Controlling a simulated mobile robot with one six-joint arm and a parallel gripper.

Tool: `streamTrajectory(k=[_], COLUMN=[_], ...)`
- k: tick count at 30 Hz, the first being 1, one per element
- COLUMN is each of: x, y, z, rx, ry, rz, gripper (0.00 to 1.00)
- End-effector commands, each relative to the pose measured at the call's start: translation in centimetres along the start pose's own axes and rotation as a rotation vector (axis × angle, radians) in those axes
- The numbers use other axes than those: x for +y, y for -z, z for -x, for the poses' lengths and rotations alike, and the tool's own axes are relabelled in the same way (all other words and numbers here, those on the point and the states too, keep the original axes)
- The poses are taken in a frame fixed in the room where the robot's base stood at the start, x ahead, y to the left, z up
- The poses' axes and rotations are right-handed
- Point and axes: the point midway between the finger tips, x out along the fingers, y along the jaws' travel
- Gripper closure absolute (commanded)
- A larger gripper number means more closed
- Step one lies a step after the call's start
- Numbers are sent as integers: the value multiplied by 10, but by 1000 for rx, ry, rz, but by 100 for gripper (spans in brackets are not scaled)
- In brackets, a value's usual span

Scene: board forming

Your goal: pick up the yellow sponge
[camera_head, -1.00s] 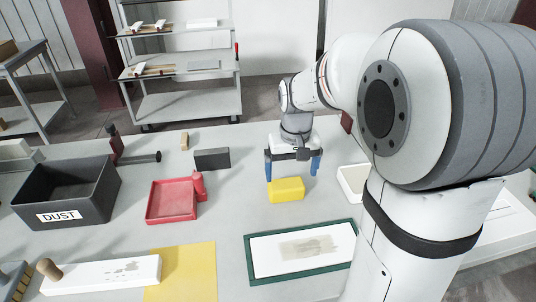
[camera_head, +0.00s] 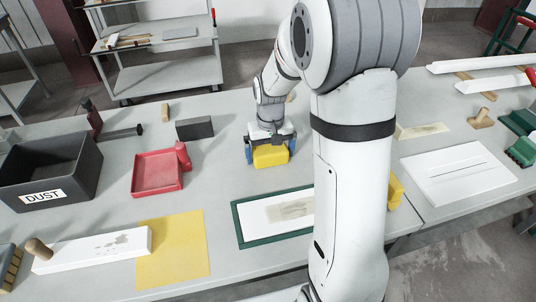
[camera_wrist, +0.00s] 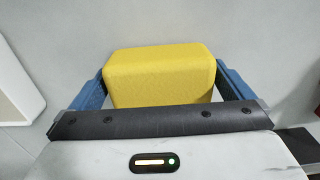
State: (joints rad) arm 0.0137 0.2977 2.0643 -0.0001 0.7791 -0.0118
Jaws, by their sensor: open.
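The yellow sponge (camera_head: 270,156) is a rounded block lying on the grey table, behind the green-framed board. My gripper (camera_head: 268,152) is open, with its blue fingers on the left and right sides of the sponge. In the wrist view the sponge (camera_wrist: 160,76) sits between the two blue fingers, with a narrow gap on each side. The dark bar of the gripper hides its near lower part. I cannot tell how close the fingertips are to the tabletop.
A green-framed board (camera_head: 238,222) lies in front of the sponge. A red dustpan (camera_head: 157,190), a dark block (camera_head: 195,128) and a black DUST bin (camera_head: 50,175) stand to the left. Another yellow block (camera_head: 395,190) is partly hidden by my arm. The table around the sponge is mostly clear.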

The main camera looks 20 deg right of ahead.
Motion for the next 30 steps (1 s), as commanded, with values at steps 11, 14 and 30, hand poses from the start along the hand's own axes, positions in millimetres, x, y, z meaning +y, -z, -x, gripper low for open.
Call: streamTrajectory(k=[11, 14, 30], x=[0, 0, -1], y=[0, 0, 1], z=[0, 0, 43], rx=[0, 0, 6], ry=[0, 0, 0], rz=[1, 1, 2], gripper=[20, 29, 32])
